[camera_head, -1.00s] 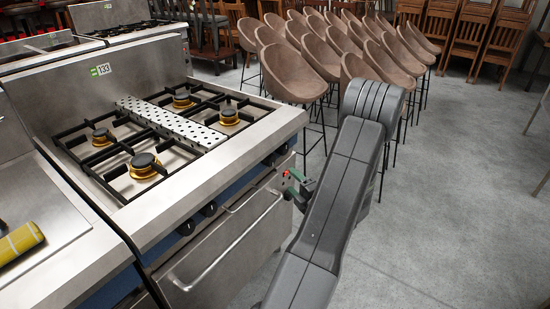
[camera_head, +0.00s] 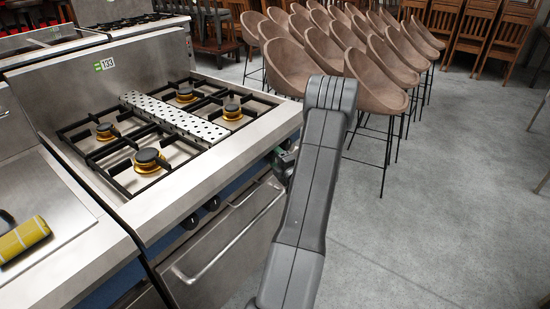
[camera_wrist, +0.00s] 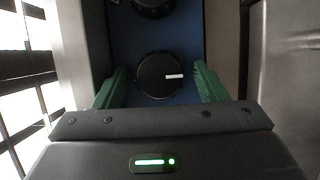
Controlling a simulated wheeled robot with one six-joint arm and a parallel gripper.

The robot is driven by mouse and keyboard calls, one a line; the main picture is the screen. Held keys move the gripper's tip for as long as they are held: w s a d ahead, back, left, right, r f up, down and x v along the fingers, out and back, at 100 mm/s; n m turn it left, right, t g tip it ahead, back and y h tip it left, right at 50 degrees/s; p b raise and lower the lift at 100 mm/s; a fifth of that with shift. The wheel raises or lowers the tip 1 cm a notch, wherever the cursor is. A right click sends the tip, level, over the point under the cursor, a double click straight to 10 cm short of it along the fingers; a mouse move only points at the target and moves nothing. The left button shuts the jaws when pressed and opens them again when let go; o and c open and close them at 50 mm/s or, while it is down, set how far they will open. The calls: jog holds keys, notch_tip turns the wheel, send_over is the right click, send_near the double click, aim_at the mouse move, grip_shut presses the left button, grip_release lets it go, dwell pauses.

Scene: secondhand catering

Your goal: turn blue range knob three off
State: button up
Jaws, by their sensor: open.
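The range (camera_head: 235,150) has a blue front panel with black knobs. In the wrist view, a round black knob (camera_wrist: 153,78) with a white mark pointing right sits on the blue panel (camera_wrist: 185,35). My gripper (camera_wrist: 160,70) is open, with one green finger on each side of this knob. I cannot tell whether the fingers touch it. In the head view my gripper (camera_head: 284,163) is at the range front, mostly hidden by my arm. Two knobs, one (camera_head: 190,221) and another (camera_head: 212,203), show to its left.
An oven door handle (camera_head: 230,245) sticks out below the panel. Another black knob (camera_wrist: 152,5) shows at the top of the wrist view. Several brown stools (camera_head: 325,52) stand behind my arm. The floor (camera_head: 450,210) on the right is clear.

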jog(key=shift+c, duration=0.3)
jog(key=c, duration=0.9)
jog(key=shift+c, duration=0.2)
jog(key=shift+f+b, duration=0.15)
jog(key=shift+b, duration=0.15)
